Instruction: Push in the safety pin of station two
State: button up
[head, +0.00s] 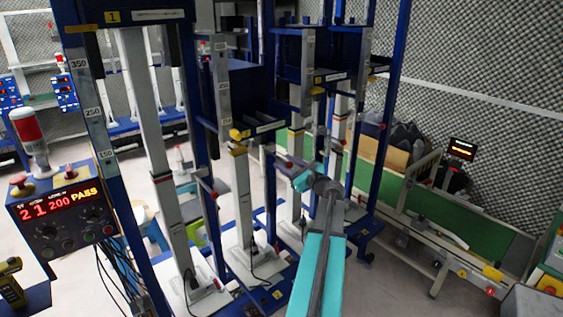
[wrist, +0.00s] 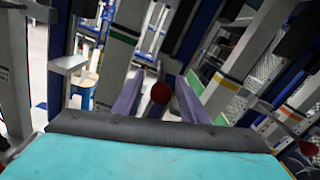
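A red ball knob (wrist: 160,92), which looks like the safety pin's end, shows in the wrist view between my two fingertips. It sits in front of a dark blue upright. My gripper (wrist: 159,103) has its purple-grey fingers apart on either side of the knob in the picture; I cannot tell whether they touch it. In the head view my turquoise arm reaches up from the bottom, with my gripper (head: 297,174) close to a red knob (head: 289,164) on the middle station. How far the pin is in cannot be seen. The number label of that station is not readable.
The station marked 1 (head: 113,17) stands front left, with a display box (head: 66,208) reading PASS. Another red knob (head: 214,195) is on its frame. Blue uprights and pale columns stand close around my arm. A green conveyor (head: 470,230) is at right.

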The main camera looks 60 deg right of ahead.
jog(key=shift+x, duration=0.9)
jog(key=shift+c, duration=0.5)
grip_shut()
